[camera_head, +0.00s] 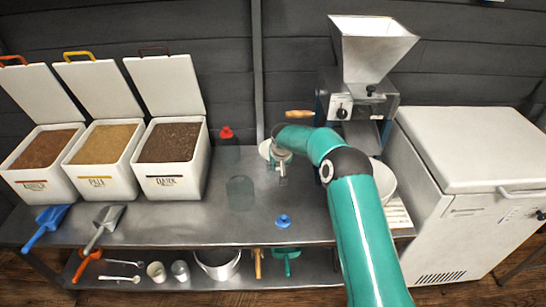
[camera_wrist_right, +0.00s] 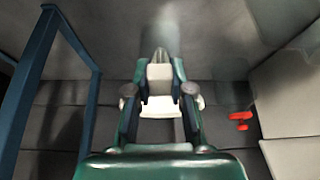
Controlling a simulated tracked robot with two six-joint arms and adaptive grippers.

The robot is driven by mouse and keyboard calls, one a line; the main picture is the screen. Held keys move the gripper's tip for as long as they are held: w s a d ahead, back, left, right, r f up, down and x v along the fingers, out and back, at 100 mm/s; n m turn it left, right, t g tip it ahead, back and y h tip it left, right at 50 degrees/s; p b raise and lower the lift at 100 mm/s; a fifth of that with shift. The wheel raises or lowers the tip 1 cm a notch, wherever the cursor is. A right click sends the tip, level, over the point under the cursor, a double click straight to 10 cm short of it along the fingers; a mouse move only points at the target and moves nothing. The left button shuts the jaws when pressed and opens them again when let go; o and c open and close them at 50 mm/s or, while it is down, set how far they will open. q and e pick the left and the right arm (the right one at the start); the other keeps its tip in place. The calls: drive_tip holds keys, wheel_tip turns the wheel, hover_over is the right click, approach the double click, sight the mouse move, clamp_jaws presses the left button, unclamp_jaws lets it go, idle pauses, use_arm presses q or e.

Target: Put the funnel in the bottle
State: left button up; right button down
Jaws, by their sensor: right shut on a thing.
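My right gripper (camera_head: 281,164) is above the steel table, to the right of the clear bottle. It is shut on a pale piece that seems to be the funnel (camera_head: 265,149), partly hidden by the gripper. In the right wrist view the pale piece (camera_wrist_right: 160,106) shows between the fingers (camera_wrist_right: 159,74). A clear, greenish bottle (camera_head: 240,193) stands on the table, left of and nearer than the gripper; its mouth is hard to make out. A dark bottle with a red cap (camera_head: 227,133) stands behind it. My left gripper is not in view.
A mill with a hopper (camera_head: 368,60) stands behind my right arm. The table around the clear bottle is free.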

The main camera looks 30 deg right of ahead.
drive_tip(key=shift+s+r+p, duration=0.1)
drive_tip(key=shift+r+p, duration=0.9)
drive_tip(key=shift+r, duration=1.75)
